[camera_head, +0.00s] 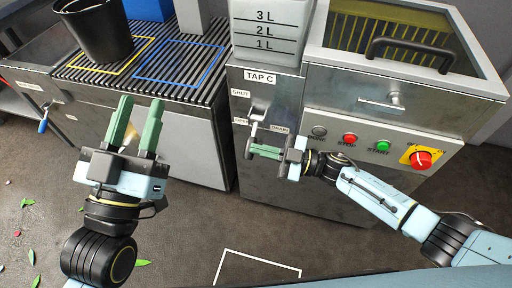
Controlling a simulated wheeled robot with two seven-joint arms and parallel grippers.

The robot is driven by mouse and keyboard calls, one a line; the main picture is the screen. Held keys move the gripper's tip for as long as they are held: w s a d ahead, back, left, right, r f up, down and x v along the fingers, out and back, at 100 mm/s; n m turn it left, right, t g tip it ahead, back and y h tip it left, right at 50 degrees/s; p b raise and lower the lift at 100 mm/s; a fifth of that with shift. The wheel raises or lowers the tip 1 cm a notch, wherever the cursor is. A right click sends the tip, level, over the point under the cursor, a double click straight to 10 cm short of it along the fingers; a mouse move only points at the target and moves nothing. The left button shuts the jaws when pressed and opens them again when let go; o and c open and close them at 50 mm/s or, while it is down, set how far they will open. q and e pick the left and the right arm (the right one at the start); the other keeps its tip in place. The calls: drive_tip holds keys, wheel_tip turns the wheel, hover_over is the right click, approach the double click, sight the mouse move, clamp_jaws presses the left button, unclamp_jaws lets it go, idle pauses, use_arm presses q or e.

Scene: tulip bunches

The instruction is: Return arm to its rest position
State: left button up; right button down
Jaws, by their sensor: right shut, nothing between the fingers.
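My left gripper (139,110) is at the left, with its two green fingers pointing up and a clear gap between them. It is open, in front of the slatted bench. My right gripper (258,151) is near the centre, its green fingers pointing left. It is shut with nothing between the fingers. It is just in front of and below the grey tap handle (260,112) under the TAP C label (260,77). I cannot tell whether it touches the handle. The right arm comes in from the lower right.
A steel machine (350,115) with a lidded basin and red, green and yellow controls stands at the right. A black bucket (95,30) stands on the slatted bench (205,68). Leaves lie on the floor (195,225) at lower left. A white outline marks the open floor in front.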

use_arm(q)
drive_tip(key=shift+s+r, duration=0.15)
drive_tip(key=shift+s, duration=0.25)
use_arm(e)
drive_tip(key=r+v, duration=0.1)
drive_tip(key=v, duration=0.7)
drive_tip(key=shift+d+f, duration=0.25)
drive_tip(key=shift+f, duration=0.2)
use_arm(q)
drive_tip(key=shift+d, duration=0.1)
